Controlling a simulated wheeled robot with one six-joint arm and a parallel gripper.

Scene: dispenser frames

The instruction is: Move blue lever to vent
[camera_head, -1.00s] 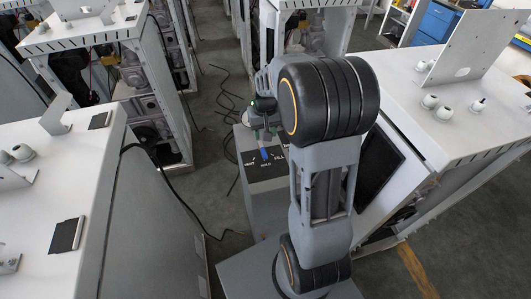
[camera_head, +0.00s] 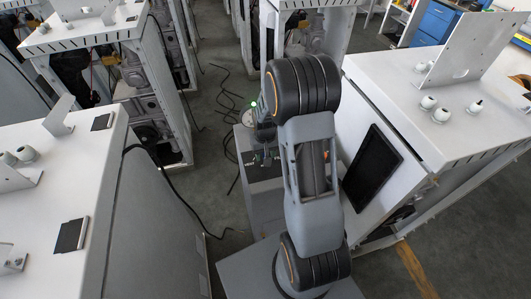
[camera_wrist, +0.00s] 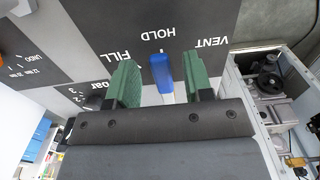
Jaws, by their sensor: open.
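The blue lever (camera_wrist: 160,72) shows in the wrist view, its blue end pointing toward the HOLD label (camera_wrist: 158,33). The VENT label (camera_wrist: 212,41) is to its right and the FILL label (camera_wrist: 122,56) to its left. My gripper (camera_wrist: 159,60) is open, with one green finger on each side of the lever. In the head view my gripper (camera_head: 264,155) is over the dark panel (camera_head: 262,172), and the lever cannot be made out there.
A dark knob (camera_wrist: 90,101) with number marks sits left of the fingers in the wrist view. In the head view, white-topped cabinets stand left (camera_head: 40,200) and right (camera_head: 445,130) of the pedestal (camera_head: 267,208). Black cables (camera_head: 228,95) lie on the floor behind.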

